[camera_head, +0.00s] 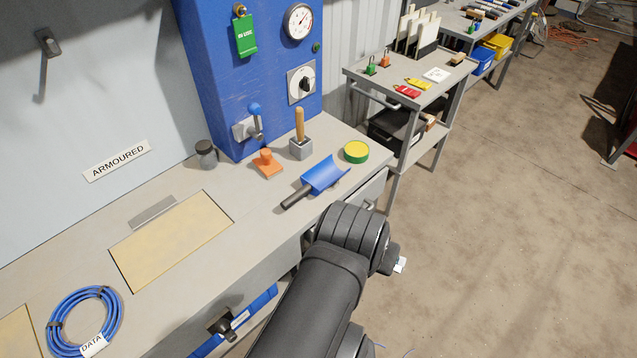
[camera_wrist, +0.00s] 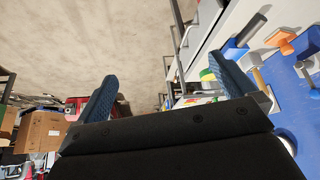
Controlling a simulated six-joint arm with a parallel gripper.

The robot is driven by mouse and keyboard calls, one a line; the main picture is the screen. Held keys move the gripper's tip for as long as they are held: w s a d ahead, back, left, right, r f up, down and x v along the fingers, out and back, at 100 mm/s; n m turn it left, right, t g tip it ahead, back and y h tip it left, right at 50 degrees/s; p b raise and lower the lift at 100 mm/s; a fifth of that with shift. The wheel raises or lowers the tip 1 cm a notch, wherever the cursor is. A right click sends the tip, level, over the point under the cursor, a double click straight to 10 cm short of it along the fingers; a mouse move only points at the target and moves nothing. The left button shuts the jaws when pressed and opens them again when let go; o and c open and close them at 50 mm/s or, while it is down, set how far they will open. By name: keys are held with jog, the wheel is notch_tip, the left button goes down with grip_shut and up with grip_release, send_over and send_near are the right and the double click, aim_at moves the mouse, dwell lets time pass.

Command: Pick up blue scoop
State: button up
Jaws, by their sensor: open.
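The blue scoop (camera_head: 325,176) lies on the grey bench near its front edge. Its blue trough points to the right and its dark handle (camera_head: 297,196) points to the lower left. In the wrist view the scoop (camera_wrist: 236,49) shows at the upper right, beyond my fingers. My gripper (camera_wrist: 168,97) has its two blue fingers wide apart with nothing between them. In the head view my dark arm is in front of the bench, below and right of the scoop, and the fingers are hidden there.
A coil of blue cable (camera_head: 84,318) lies at the lower left. A trolley (camera_head: 437,101) stands beyond the bench.

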jog(key=w+d+r+n+g, duration=0.1)
jog(key=w+d+r+g, duration=0.3)
jog(key=d+g, duration=0.15)
jog(key=n+y, duration=0.2)
jog(key=n, duration=1.1)
send_over(297, 193)
notch_tip(297, 193, down, 5)
jog(key=shift+t, duration=0.25)
notch_tip(297, 193, down, 17)
jog(key=shift+r, duration=0.1)
jog(key=c, duration=0.8)
